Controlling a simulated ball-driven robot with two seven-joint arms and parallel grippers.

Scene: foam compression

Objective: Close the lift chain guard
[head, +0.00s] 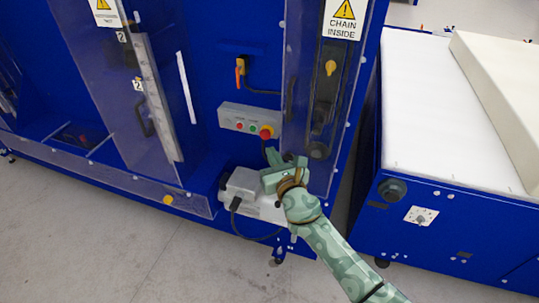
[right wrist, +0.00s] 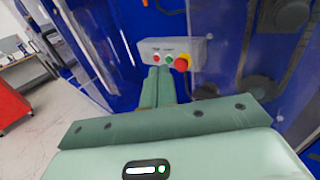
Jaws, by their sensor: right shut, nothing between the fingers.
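The lift chain guard (head: 302,60) is a tall clear panel at the upper middle right of the head view, with a yellow-and-white "CHAIN INSIDE" label (head: 343,18). A dark handle (head: 291,97) shows near its left edge. The chain parts show through it. I cannot tell whether it stands slightly ajar. In the right wrist view a clear panel (right wrist: 228,50) is at the right. My right gripper (head: 276,158) is shut and empty, just below the control box and near the guard's lower left corner. It also shows in the wrist view (right wrist: 159,72). My left gripper is out of view.
A grey control box (head: 240,118) with a red stop button (head: 266,132) is on the blue machine. A grey motor unit (head: 241,184) sits below. A blue table with white foam (head: 425,90) stands at the right. Grey floor is clear in front.

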